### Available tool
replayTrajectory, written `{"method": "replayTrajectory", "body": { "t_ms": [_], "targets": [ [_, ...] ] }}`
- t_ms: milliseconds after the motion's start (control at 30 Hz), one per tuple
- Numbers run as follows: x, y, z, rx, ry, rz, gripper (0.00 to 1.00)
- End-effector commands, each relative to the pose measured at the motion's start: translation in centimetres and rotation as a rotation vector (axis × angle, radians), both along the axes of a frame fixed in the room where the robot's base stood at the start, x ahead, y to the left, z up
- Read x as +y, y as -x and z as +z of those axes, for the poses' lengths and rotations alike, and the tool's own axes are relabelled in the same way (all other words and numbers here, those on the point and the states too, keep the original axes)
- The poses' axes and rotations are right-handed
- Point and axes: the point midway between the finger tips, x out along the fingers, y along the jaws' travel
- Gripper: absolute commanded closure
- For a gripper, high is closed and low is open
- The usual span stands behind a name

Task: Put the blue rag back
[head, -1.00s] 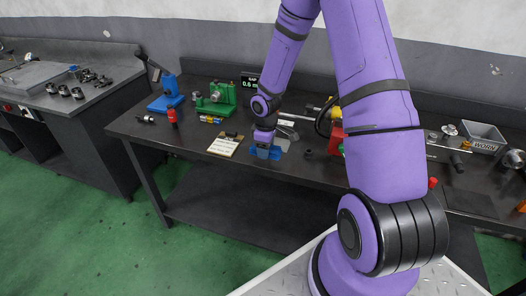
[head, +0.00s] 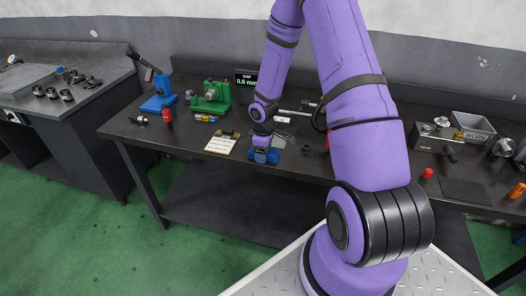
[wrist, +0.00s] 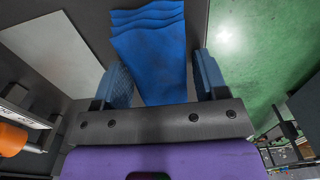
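The blue rag (head: 262,156) lies on the dark bench near its front edge, below my gripper (head: 261,147). In the wrist view the rag (wrist: 152,52) is a creased blue cloth with folded layers at its far end. My gripper (wrist: 163,82) has its two blue-padded fingers wide apart, one on each side of the rag. The rag's near end reaches back between the fingers.
A pale flat plate (head: 281,140) lies just behind and right of the rag. A clipboard (head: 222,143) lies to the left. A green fixture (head: 209,97), a red bottle (head: 167,118) and a blue press (head: 159,93) stand further left. A grey WORN bin (head: 473,127) is at the right.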

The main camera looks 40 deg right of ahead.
Motion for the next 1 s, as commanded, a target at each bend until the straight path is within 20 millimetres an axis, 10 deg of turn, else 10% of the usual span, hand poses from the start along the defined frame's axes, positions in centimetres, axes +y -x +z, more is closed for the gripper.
{"method": "replayTrajectory", "body": {
  "t_ms": [467, 1000],
  "targets": [
    [0.0, -0.1, 1.1, -0.003, 0.0, -0.001, 0.22],
    [-0.1, 0.0, 10.6, -0.003, 0.002, -0.001, 0.22]
  ]
}}
